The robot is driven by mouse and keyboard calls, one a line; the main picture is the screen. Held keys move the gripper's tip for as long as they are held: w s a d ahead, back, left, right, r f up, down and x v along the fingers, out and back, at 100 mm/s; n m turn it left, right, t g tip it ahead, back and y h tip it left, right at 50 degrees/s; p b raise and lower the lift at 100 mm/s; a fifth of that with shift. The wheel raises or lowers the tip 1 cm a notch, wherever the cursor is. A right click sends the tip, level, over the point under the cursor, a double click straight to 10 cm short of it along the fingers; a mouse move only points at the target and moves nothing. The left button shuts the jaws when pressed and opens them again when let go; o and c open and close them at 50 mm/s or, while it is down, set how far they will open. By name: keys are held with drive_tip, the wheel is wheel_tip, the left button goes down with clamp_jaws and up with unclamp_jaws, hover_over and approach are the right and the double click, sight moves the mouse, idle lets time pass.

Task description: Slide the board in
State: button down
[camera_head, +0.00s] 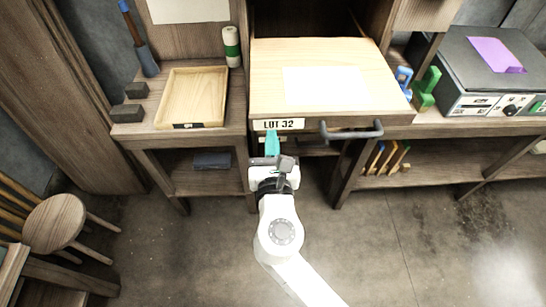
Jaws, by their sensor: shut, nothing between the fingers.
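The board (386,89) is a wide, light wooden slab with a dark front edge, sticking out from the bench between the side parts. A white sheet (325,87) lies on it. Its front carries a "LOT 32" label (278,124) at the left and a grey bar handle (351,134) at the right. My gripper (272,143) has teal fingers and is shut and empty. It is just below the label, left of the handle; whether it touches the front edge I cannot tell.
A shallow wooden tray (222,98) and a green-and-white roll (231,46) stand left of the board. Green and blue pieces (426,88) and a grey machine (488,70) stand to the right. A stool (54,222) is at lower left. The floor at right is clear.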

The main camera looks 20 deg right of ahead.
drive_tip(key=shift+x, duration=1.05)
